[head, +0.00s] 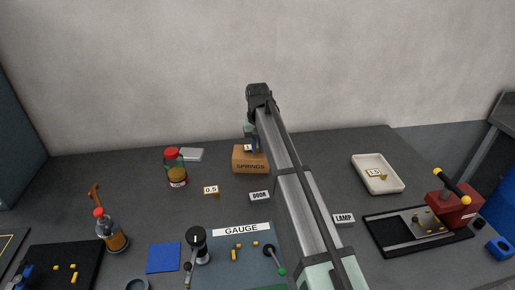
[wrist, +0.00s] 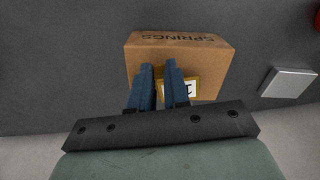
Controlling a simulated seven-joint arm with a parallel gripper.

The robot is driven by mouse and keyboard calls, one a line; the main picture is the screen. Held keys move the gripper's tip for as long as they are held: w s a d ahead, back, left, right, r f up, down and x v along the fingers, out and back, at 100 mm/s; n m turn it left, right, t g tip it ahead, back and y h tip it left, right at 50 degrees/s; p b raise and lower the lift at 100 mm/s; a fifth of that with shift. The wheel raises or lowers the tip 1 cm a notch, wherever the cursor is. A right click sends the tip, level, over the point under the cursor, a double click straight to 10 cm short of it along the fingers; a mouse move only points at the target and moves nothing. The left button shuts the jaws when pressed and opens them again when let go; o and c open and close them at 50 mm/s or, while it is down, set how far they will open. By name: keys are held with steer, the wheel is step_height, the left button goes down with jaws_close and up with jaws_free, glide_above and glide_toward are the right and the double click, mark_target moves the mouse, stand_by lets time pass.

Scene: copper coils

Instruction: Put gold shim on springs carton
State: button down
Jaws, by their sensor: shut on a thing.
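The springs carton (head: 250,166) is a brown box with SPRINGS on its front, near the back of the table. It also shows in the wrist view (wrist: 205,58), below my fingers. My gripper (head: 250,147) is over the carton's top, partly hidden by my arm in the head view. In the wrist view, its two blue fingers (wrist: 160,72) are shut on the gold shim (wrist: 190,88), a gold-edged plate with a white marked label. The shim lies over the carton's top face; I cannot tell whether it touches. The fingers hide part of it.
A red-lidded jar (head: 176,170) and a grey flat block (head: 191,154) stand left of the carton. A 0.5 tag (head: 211,190) and a DOOR sign (head: 260,196) are in front. A white tray (head: 359,166) is right. Bare table lies between carton and tray, beyond my arm.

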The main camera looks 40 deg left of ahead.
steer(key=shift+f, duration=0.4)
steer(key=shift+f, duration=0.1)
steer(key=c, duration=1.1)
jaws_free()
step_height(320, 180, up, 12)
